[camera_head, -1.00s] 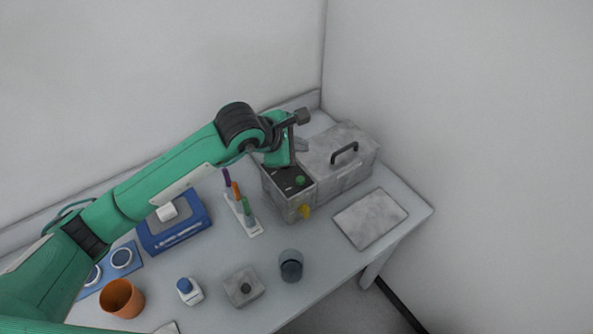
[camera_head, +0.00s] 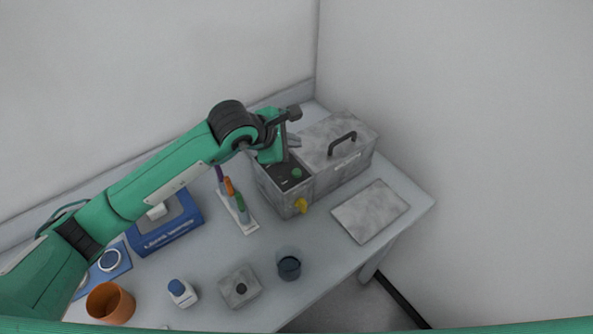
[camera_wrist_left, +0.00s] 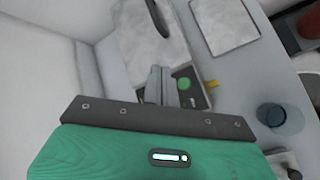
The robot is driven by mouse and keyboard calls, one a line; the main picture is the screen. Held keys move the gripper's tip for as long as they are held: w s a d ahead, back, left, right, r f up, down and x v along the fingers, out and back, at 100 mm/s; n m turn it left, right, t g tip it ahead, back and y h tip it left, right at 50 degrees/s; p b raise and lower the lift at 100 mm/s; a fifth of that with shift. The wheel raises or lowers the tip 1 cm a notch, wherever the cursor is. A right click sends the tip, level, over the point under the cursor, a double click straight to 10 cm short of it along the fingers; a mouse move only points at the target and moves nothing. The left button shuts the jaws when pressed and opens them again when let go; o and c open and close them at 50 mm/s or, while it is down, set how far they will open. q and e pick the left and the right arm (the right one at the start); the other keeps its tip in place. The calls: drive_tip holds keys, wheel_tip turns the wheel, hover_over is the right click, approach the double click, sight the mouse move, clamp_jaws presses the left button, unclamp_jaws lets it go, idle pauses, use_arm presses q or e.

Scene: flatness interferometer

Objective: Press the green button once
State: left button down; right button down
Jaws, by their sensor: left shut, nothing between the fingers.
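The green button (camera_head: 297,173) is a small round knob on the dark top panel of a grey speckled instrument box (camera_head: 300,190). In the left wrist view the green button (camera_wrist_left: 184,83) shows just right of my fingers, with a visible gap across the picture. My left gripper (camera_head: 285,150) is over the back part of the panel, pointing down, shut and empty; its fingers also show in the left wrist view (camera_wrist_left: 156,82). I cannot tell its exact height above the panel. My right gripper is not in view.
A lidded grey case (camera_head: 338,150) with a black handle adjoins the panel box. A yellow knob (camera_head: 301,206) sticks out in front. A rack of coloured pens (camera_head: 238,214), a blue device (camera_head: 170,228), an orange cup (camera_head: 111,304), a dark cup (camera_head: 289,266) and a flat plate (camera_head: 371,211) stand around.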

use_arm(q)
drive_tip(key=b, duration=0.3)
hover_over(293, 174)
wheel_tip(293, 174, down, 7)
drive_tip(key=shift+f, duration=0.1)
drive_tip(key=shift+f+b, duration=0.35)
idle(0.4)
idle(0.9)
idle(0.3)
drive_tip(key=shift+f+b, duration=0.4)
drive_tip(key=shift+b, duration=0.25)
